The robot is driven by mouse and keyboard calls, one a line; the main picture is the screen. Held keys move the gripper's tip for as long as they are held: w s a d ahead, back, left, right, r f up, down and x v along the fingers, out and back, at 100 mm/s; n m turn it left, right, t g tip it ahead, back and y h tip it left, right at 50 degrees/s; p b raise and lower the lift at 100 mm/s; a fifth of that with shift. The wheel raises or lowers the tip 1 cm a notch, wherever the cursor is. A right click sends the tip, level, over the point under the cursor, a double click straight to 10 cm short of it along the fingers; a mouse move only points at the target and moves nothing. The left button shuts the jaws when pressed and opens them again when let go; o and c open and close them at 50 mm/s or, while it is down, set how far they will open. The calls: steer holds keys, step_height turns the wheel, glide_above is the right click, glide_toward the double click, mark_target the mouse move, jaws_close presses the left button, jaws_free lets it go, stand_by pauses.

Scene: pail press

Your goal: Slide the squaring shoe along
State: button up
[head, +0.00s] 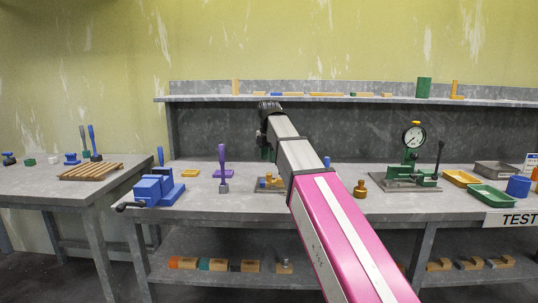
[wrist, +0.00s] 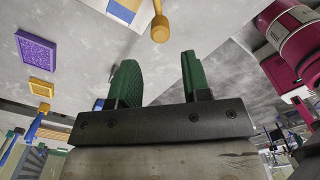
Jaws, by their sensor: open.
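My gripper (wrist: 158,62) is open, its two green fingers apart with nothing between them. In the head view my wrist hangs above the middle of the bench, and the fingers are mostly hidden by the arm. Below it a grey plate (head: 258,190) carries small brass-coloured parts (head: 268,182), partly covered by my arm. I cannot tell for sure which part is the squaring shoe. In the wrist view a brass-coloured knob (wrist: 160,28) lies beyond the gap between the fingertips, apart from them.
A blue vise (head: 158,188) and a purple-handled tool (head: 223,170) stand left on the bench. A brass knob (head: 360,188), a green press with a dial (head: 413,165) and trays (head: 490,195) are to the right. A shelf (head: 350,98) runs behind.

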mark_target(269, 173)
step_height(269, 173, down, 8)
steer(key=shift+r, duration=0.3)
steer(key=c, duration=0.7)
steer(key=shift+s+a, duration=0.85)
steer(key=shift+a, duration=0.1)
steer(key=o, duration=0.9)
steer(key=shift+r, duration=0.1)
